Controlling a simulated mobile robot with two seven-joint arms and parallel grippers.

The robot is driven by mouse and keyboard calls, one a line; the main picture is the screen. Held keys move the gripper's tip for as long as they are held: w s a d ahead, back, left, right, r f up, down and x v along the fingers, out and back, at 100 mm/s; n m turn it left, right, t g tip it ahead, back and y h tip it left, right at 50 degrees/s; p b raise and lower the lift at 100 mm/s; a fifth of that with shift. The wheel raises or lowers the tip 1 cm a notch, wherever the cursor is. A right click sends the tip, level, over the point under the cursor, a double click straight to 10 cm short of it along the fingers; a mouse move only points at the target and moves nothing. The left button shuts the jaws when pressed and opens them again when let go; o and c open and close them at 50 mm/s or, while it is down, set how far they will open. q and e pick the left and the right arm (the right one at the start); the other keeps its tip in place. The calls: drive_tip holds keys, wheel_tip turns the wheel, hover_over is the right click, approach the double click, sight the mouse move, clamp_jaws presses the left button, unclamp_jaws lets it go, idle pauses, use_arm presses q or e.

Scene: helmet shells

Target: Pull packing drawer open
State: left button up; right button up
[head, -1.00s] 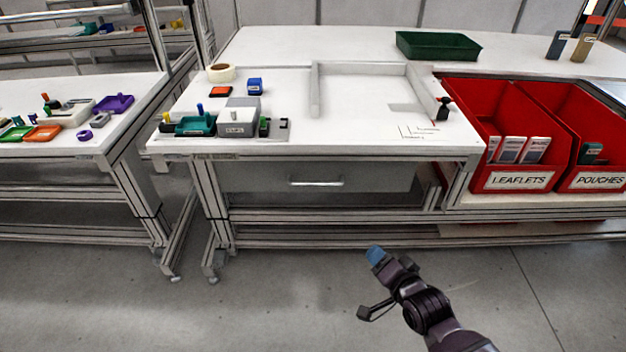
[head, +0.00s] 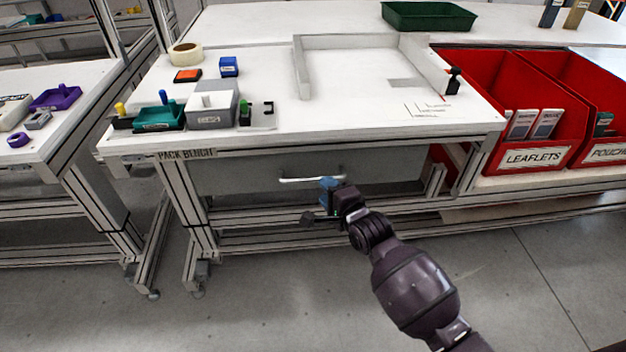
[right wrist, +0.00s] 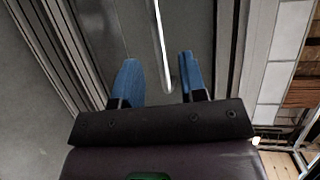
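The packing drawer (head: 240,178) is a grey front under the pack bench top, and it looks closed. Its light bar handle (head: 300,180) runs across the middle of the front. My right gripper (head: 330,184) is at the handle's right end in the head view and hides part of it. In the right wrist view the handle (right wrist: 159,45) runs lengthwise, its near end between the two blue fingertips of my right gripper (right wrist: 160,75). The fingers are apart, with a gap on both sides of the handle. My left gripper is not in view.
The pack bench top (head: 350,120) overhangs the drawer and carries a white frame, small boxes and a tape roll (head: 186,54). Red bins (head: 520,100) stand at the right. A frame post (head: 466,165) is right of the drawer. The floor in front is clear.

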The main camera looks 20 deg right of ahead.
sight(315, 179)
drive_tip(key=b+x, duration=0.1)
drive_tip(key=x, duration=0.5)
drive_tip(key=shift+w+f+b, duration=0.1)
drive_tip(key=shift+w+b, duration=0.15)
drive_tip(key=shift+b, duration=0.15)
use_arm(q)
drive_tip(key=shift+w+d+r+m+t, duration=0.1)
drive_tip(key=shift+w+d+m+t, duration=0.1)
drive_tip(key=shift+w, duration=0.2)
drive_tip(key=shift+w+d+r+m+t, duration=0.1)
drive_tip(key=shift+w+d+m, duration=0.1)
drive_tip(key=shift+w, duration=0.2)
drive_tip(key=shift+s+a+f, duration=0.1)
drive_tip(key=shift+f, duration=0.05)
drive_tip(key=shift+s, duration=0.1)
use_arm(e)
clamp_jaws()
